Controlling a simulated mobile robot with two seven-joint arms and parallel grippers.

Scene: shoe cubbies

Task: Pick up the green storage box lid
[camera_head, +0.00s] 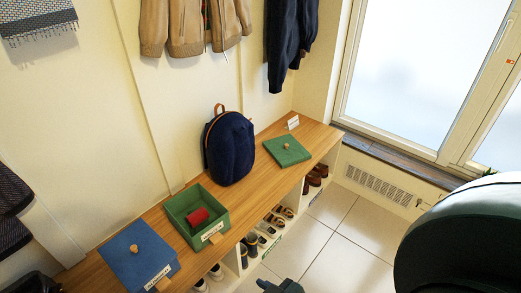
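The green storage box lid (287,151) lies flat on the wooden bench, toward its far right end. It is a square green panel with a round wooden knob on top. The open green storage box (193,217) stands farther left on the bench, with a red rolled item (198,217) inside and a label on its front. A dark part at the bottom edge (279,287) seems to be my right gripper, largely cut off. It is well apart from the lid, and its fingers cannot be made out. I cannot make out my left gripper.
A navy backpack (230,148) stands on the bench (250,192) between green box and lid. A lidded blue box (138,256) is at the near left. A small white card (292,122) stands behind the lid. Shoes fill the cubbies below. Tiled floor (335,235) is clear in front.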

